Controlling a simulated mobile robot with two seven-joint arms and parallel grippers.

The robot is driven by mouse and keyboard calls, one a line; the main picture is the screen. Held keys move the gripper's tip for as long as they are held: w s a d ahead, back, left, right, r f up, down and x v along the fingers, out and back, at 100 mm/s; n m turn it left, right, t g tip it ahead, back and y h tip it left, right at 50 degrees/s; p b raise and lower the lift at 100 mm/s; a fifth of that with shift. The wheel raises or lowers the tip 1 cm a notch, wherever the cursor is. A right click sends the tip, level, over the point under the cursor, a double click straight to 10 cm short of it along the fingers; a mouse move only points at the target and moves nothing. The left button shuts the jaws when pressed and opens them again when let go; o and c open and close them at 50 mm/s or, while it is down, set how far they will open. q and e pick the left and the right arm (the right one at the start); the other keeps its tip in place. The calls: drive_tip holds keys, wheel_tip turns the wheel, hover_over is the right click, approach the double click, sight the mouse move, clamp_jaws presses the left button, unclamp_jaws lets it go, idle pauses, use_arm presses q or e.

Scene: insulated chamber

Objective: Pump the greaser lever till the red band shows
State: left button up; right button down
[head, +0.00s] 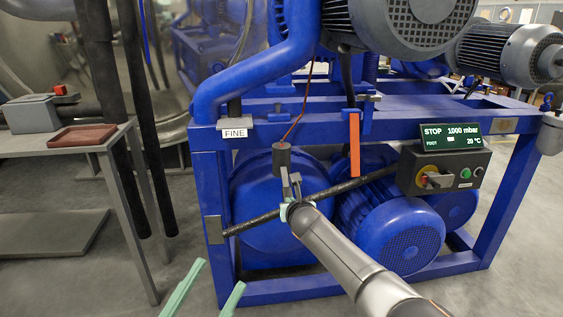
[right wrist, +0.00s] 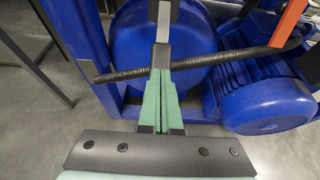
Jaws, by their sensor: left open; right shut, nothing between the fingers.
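A dark grey cylinder (head: 281,156) with a thin red line rising from it stands before the blue drum; it looks like the greaser. Grey prongs (head: 286,184) show just below it, and I cannot tell which of them is its lever. My right gripper (head: 284,208) is shut and empty, close below these prongs. In the right wrist view its green fingers (right wrist: 163,74) are together, with a grey block (right wrist: 162,55) just beyond the tips; contact is unclear. No red band is visible. My left gripper (head: 222,272) is open and empty at the bottom left.
An orange handle (head: 354,146) hangs from the blue frame (head: 450,105). A dark ribbed bar (head: 252,222) crosses behind my right gripper. A control box (head: 443,170) reads STOP. A grey table (head: 85,146) with a red tray (head: 82,135) stands left. The floor between is clear.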

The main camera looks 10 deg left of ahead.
use_arm(q)
drive_tip(key=s+r+m+h, duration=0.1)
drive_tip(key=s+r+m+h+b, duration=0.1)
drive_tip(key=r+h, duration=0.1)
drive_tip(key=shift+s+d, duration=0.2)
drive_tip(key=shift+s, duration=0.1)
idle(0.4)
